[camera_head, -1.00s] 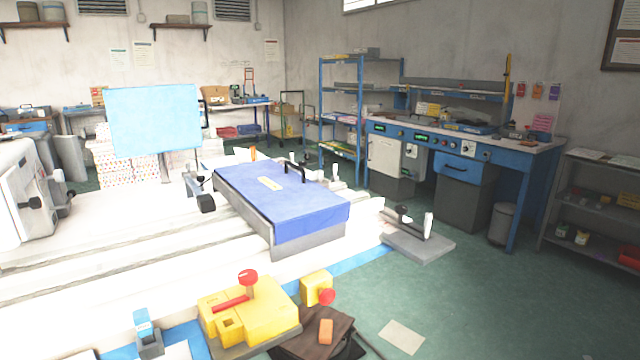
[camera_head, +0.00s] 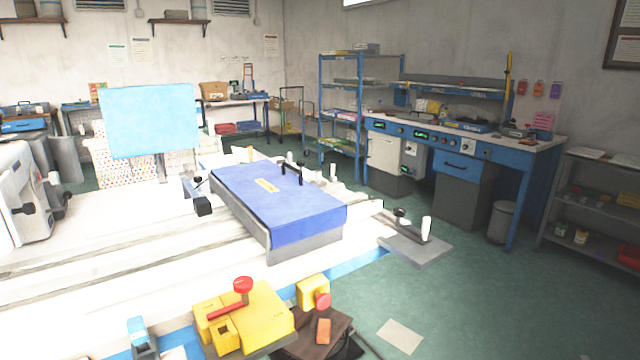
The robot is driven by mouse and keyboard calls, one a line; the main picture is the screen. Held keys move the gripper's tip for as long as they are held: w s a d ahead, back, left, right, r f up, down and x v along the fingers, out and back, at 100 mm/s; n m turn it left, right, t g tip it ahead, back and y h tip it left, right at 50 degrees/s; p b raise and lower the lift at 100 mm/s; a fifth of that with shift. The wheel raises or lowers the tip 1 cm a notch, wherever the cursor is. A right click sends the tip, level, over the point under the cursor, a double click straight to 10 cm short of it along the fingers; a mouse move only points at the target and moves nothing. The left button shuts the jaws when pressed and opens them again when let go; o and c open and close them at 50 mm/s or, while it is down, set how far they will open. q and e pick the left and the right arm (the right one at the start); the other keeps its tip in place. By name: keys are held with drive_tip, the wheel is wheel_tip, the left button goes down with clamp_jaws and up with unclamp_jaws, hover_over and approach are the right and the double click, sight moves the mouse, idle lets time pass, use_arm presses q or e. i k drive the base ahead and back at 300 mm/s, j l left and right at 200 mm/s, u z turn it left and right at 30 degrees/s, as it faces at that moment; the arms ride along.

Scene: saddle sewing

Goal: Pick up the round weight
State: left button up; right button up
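I cannot pick out a round weight with certainty in the head view. A yellow fixture (camera_head: 262,318) at the bottom centre carries a red round-topped knob (camera_head: 243,285) and a red bar. A smaller yellow block (camera_head: 311,290) with a red round knob (camera_head: 322,300) sits to its right. Brown material (camera_head: 303,343) with an orange block (camera_head: 323,331) on it lies in front of that block. Neither of my grippers shows in the view.
A long white work surface (camera_head: 90,260) holds a grey block with a blue top (camera_head: 290,205) and a black handle. A light-blue panel (camera_head: 150,120) stands behind it. A blue workbench (camera_head: 515,158) is at the right. Green floor (camera_head: 470,300) is open at the lower right.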

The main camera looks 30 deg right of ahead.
sight(321, 184)
drive_tip(key=i+l, duration=0.15)
drive_tip(key=l, duration=0.5)
drive_tip(key=i+l, duration=0.1)
drive_tip(key=l, duration=0.6)
drive_tip(key=i+l+u, duration=0.1)
drive_tip(key=l, duration=0.55)
drive_tip(key=i+l, duration=0.15)
drive_tip(key=l, duration=0.55)
drive_tip(key=i+l, duration=0.1)
drive_tip(key=l, duration=0.6)
drive_tip(key=i+l+u, duration=0.1)
drive_tip(key=l, duration=0.55)
